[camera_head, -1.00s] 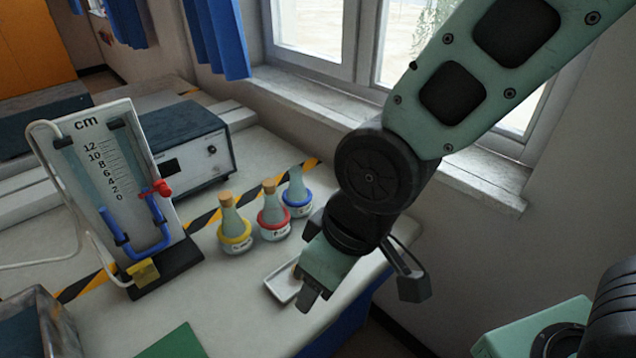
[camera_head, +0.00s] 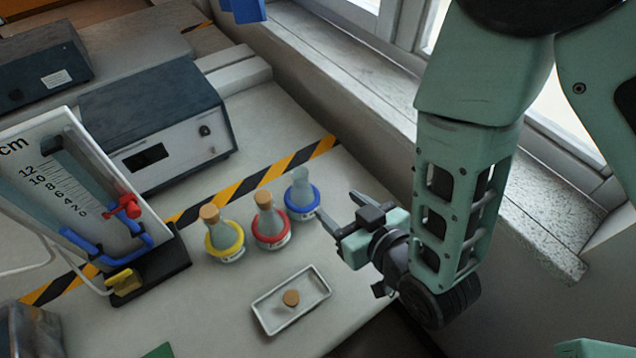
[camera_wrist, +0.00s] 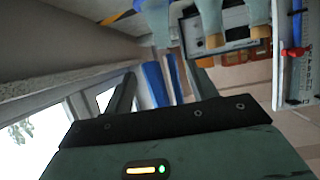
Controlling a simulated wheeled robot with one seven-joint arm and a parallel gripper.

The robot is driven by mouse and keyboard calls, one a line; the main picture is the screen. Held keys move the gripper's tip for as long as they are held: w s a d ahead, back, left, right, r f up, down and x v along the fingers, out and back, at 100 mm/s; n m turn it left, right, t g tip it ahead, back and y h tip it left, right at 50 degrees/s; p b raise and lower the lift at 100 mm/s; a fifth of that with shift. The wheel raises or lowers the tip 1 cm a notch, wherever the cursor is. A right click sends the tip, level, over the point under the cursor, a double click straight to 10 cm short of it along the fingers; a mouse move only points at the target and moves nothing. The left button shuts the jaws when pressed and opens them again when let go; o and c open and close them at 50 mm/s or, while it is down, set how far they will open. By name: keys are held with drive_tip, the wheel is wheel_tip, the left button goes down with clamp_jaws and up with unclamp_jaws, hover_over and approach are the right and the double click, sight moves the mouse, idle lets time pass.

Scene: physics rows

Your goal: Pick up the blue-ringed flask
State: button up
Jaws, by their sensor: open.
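The blue-ringed flask (camera_head: 301,192) stands upright on the bench, with a blue collar, a white label and no stopper in its neck. It is the rightmost of three flasks in the head view. My gripper (camera_head: 338,208) is open just to its right, fingers pointing at it, with a small gap and nothing held.
The red-ringed flask (camera_head: 268,226) stands close on the left, then the yellow-ringed flask (camera_head: 222,238), both corked. A white tray (camera_head: 262,317) holding a loose cork (camera_head: 291,298) lies in front. A manometer board (camera_head: 75,195) and grey instrument (camera_head: 160,135) stand left and behind. The window sill (camera_head: 330,95) is right.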

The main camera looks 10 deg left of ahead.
sight(296, 173)
drive_tip(key=b+x, duration=0.2)
drive_tip(key=b, duration=0.5)
drive_tip(key=shift+a+f+b, duration=0.1)
drive_tip(key=shift+f+b, duration=0.1)
drive_tip(key=shift+b, duration=0.15)
drive_tip(key=shift+w+a+b, duration=0.15)
drive_tip(key=shift+b, duration=0.9)
drive_tip(key=p+x, duration=0.3)
drive_tip(key=x, duration=0.6)
drive_tip(key=shift+w+a, duration=0.2)
drive_tip(key=p+x, duration=0.2)
drive_tip(key=x, duration=0.2)
drive_tip(key=shift+s+a+r, duration=0.1)
drive_tip(key=shift+a+r, duration=0.05)
drive_tip(key=shift+a, duration=0.05)
drive_tip(key=shift+w+a+f, duration=0.3)
drive_tip(key=shift+a, duration=0.05)
clamp_jaws()
